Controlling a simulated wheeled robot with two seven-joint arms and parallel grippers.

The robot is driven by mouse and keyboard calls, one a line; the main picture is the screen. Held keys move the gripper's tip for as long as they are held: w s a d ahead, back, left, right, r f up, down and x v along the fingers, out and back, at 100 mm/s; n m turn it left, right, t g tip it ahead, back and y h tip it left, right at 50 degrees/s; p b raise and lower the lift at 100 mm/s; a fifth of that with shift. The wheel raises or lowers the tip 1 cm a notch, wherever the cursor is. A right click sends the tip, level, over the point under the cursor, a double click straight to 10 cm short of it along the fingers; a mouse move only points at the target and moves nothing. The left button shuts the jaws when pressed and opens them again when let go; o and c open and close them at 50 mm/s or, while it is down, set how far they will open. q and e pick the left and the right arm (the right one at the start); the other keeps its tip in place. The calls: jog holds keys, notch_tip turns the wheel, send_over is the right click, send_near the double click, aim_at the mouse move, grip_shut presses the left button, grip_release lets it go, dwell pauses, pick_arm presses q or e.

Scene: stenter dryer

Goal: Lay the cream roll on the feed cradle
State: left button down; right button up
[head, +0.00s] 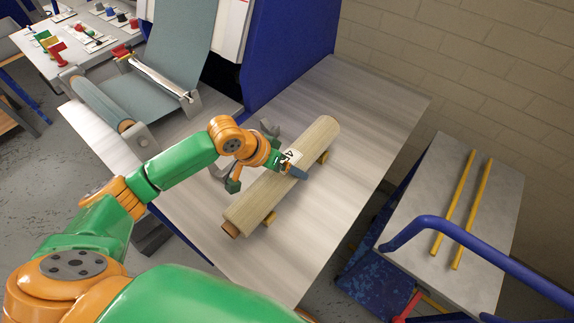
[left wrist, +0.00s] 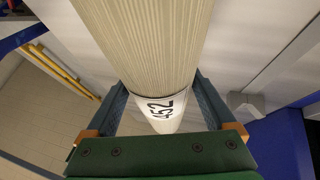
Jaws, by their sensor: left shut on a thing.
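The cream roll (head: 262,199) is a long, ribbed cylinder lying diagonally above the pale table. It also fills the middle of the left wrist view (left wrist: 150,45), with a white label marked 452. My left gripper (head: 289,166) is shut around the roll near its middle, one finger on each side in the left wrist view (left wrist: 163,112). Grey brackets (head: 268,128) stand just left of the roll, possibly part of the feed cradle, partly hidden by my arm.
A blue machine panel (head: 290,45) rises behind the table (head: 375,110). Grey cloth (head: 165,60) runs to another roll (head: 100,103) at left. A cart with two yellow bars (head: 455,205) and a blue handle stands right. The table's right side is clear.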

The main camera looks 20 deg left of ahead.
pick_arm(q)
jog(key=shift+f, duration=0.15)
grip_release()
jog(key=shift+s, duration=0.1)
jog(key=v, duration=0.7)
dwell(0.3)
